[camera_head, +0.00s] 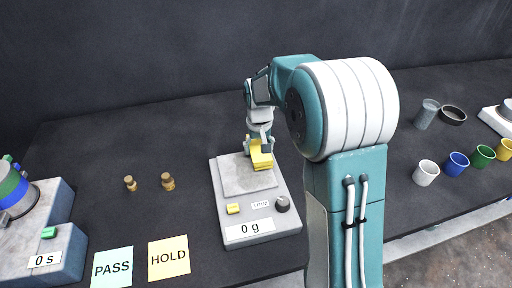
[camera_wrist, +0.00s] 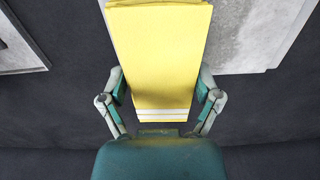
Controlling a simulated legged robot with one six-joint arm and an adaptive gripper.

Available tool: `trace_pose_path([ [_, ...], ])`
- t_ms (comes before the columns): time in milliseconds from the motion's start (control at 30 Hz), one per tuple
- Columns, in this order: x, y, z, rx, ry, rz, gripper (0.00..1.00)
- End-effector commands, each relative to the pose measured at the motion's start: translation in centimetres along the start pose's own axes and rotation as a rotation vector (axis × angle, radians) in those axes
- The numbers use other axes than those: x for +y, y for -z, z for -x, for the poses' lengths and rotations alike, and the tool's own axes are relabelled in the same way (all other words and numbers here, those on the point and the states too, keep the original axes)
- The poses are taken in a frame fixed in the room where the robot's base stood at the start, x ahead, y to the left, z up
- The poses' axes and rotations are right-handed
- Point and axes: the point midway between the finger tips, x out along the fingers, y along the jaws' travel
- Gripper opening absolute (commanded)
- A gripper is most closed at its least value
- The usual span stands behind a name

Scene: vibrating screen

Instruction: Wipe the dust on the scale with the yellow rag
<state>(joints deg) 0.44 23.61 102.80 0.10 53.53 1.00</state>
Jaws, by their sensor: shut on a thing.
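The yellow rag (camera_head: 261,155) is folded, and my gripper (camera_head: 260,135) is shut on it. In the wrist view the rag (camera_wrist: 160,55) fills the middle between the two fingers of my gripper (camera_wrist: 160,95). The scale (camera_head: 285,222) stands on the table with a square grey plate (camera_head: 236,180) on top and a "0 g" label at the front. The rag is over the far right part of the plate; I cannot tell whether it touches. The plate looks mottled grey, and dust is hard to make out at this size.
A "0 s" machine (camera_head: 62,240) is at far left. Several coloured cups (camera_head: 457,164) stand at right beyond my arm. A dark wall is behind.

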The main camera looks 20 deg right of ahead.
Motion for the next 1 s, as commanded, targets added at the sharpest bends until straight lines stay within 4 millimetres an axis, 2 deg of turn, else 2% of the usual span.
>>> trace_pose_path([
  [1000, -0.7, 0.0, -1.1, 0.000, -0.003, 0.002, 0.44],
])
